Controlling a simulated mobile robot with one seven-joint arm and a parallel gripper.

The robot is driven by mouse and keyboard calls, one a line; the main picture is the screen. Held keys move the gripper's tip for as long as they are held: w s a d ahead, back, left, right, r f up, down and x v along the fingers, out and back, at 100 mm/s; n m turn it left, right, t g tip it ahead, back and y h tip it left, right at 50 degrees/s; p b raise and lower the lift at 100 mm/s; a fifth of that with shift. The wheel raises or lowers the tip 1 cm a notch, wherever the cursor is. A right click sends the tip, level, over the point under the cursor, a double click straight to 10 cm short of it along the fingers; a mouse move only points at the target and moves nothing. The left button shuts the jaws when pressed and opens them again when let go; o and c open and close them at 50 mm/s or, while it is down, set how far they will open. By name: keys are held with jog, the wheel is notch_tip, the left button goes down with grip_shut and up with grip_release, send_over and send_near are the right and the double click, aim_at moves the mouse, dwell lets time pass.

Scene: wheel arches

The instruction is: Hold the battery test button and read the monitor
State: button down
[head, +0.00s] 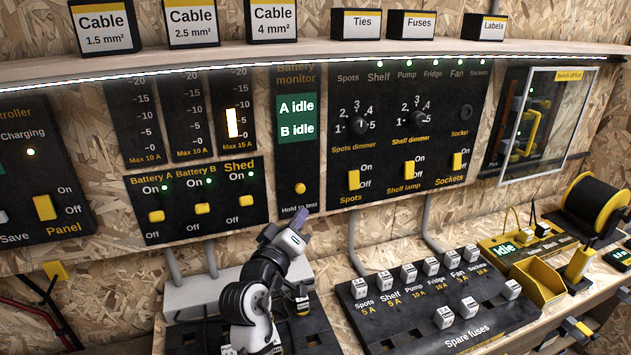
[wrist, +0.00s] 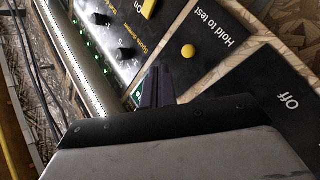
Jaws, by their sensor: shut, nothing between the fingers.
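The yellow round test button (head: 300,188) sits above the words "Hold to test" on the black Battery monitor panel (head: 312,165). The green monitor screen (head: 296,118) reads "A idle" and "B idle". My gripper (head: 301,217), with purple fingers, is shut and empty, just below the button in the head view. In the wrist view the fingertips (wrist: 158,72) point toward the panel, and the button (wrist: 188,51) shows uncovered to their upper right. The fingers appear apart from the button. The gap in depth is hard to judge.
Yellow Battery A, Battery B and Shed switches (head: 246,201) lie left of the button. Dimmer knobs (head: 358,125) and rocker switches (head: 353,180) lie right. A shelf (head: 330,51) with labelled boxes runs above. A fuse board (head: 440,300) stands at lower right.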

aim_at(300, 189)
jog(key=d, duration=0.2)
jog(key=d+f+g+h, duration=0.1)
jog(key=shift+w+d+m, duration=0.15)
jog(key=shift+w+m, duration=0.05)
jog(key=shift+m, duration=0.1)
jog(key=shift+w+a+b, duration=0.1)
jog(key=shift+w+a, duration=0.35)
jog(key=shift+w, duration=0.95)
jog(key=shift+w+a+b, duration=0.15)
jog(key=shift+w+a, duration=0.3)
jog(key=shift+w, duration=0.95)
jog(key=shift+w+a+b, duration=0.1)
jog(key=shift+w+a, duration=0.35)
jog(key=shift+w, duration=0.95)
jog(key=shift+w, duration=0.15)
jog(key=shift+w+a, duration=0.1)
jog(key=shift+w, duration=0.15)
jog(key=shift+w+a, duration=0.15)
jog(key=shift+w, duration=0.3)
jog(key=shift+s, duration=0.15)
dwell(1.3)
jog(key=shift+s+d, duration=0.25)
jog(key=shift+s, duration=0.45)
